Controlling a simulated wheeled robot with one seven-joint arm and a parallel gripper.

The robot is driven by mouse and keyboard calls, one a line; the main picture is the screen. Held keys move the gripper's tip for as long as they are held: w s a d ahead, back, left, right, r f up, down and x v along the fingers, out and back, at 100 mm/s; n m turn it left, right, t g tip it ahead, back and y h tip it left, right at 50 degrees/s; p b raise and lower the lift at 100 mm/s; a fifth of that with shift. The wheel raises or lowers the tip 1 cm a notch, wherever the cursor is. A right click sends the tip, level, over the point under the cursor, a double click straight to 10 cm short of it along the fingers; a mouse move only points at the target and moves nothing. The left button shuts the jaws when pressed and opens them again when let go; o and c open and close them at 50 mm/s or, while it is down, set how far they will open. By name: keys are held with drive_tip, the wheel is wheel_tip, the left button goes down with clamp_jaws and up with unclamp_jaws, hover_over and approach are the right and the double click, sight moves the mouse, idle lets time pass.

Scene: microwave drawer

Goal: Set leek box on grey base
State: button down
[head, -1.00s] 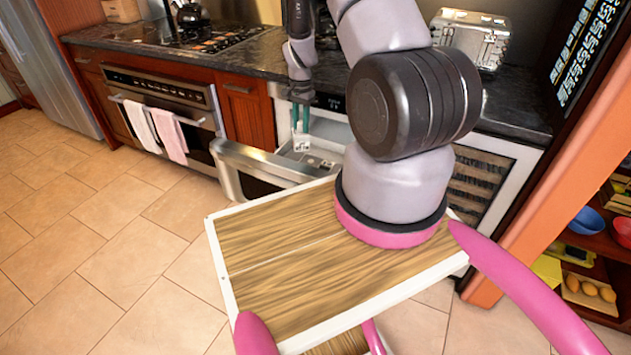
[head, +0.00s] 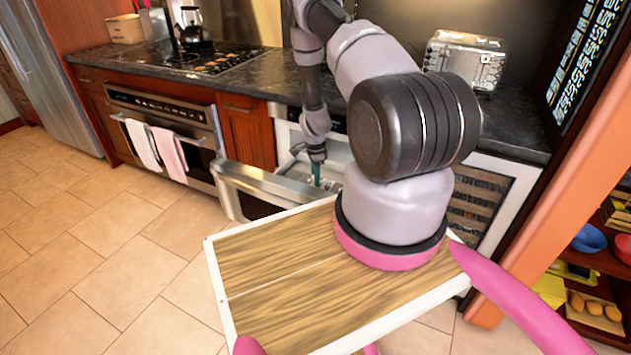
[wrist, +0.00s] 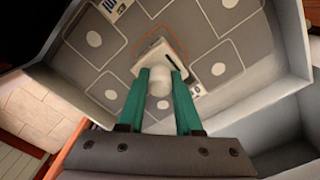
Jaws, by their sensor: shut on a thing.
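My gripper (head: 316,175) reaches down into the open microwave drawer (head: 262,182). In the wrist view its two teal fingers (wrist: 160,75) are shut on a small whitish box, which I take to be the leek box (wrist: 148,57); its label is not readable. The box is at the fingertips, over a square with an orange-brown outline on the drawer's grey floor (wrist: 75,75). Several grey squares with white dots mark that floor; I cannot tell which is the grey base. Whether the box touches the floor is unclear. My wrist hides the box in the head view.
The drawer's pale walls (wrist: 290,40) stand close around my gripper. A dark counter (head: 260,80) with a toaster (head: 463,60) is above and behind the drawer.

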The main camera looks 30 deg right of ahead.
drive_tip(key=shift+f, duration=0.6)
drive_tip(key=shift+f, duration=0.15)
drive_tip(key=c, duration=0.6)
unclamp_jaws()
drive_tip(key=w+a+r+n+t, duration=0.1)
drive_tip(key=a+r, duration=0.1)
drive_tip(key=r, duration=1.2)
drive_tip(key=w+a+r+n+t, duration=0.1)
drive_tip(key=a+r, duration=0.1)
drive_tip(key=r, duration=1.2)
drive_tip(key=s+a+r+n+t+y, duration=0.1)
drive_tip(key=s+a+r+n, duration=0.15)
drive_tip(key=r, duration=0.75)
drive_tip(key=s+a+r+n+t+y, duration=0.1)
drive_tip(key=s+a+r+n, duration=0.15)
drive_tip(key=r, duration=0.65)
drive_tip(key=s+a+r+n+t, duration=0.1)
drive_tip(key=s+a+r+n, duration=0.2)
drive_tip(key=s+r, duration=0.5)
drive_tip(key=s+a+r+n+t, duration=0.2)
drive_tip(key=s+r+n, duration=0.3)
drive_tip(key=s+r, duration=0.4)
drive_tip(key=s+a, duration=0.1)
drive_tip(key=s, duration=0.6)
drive_tip(key=shift+a+r, duration=0.25)
drive_tip(key=shift+a, duration=0.05)
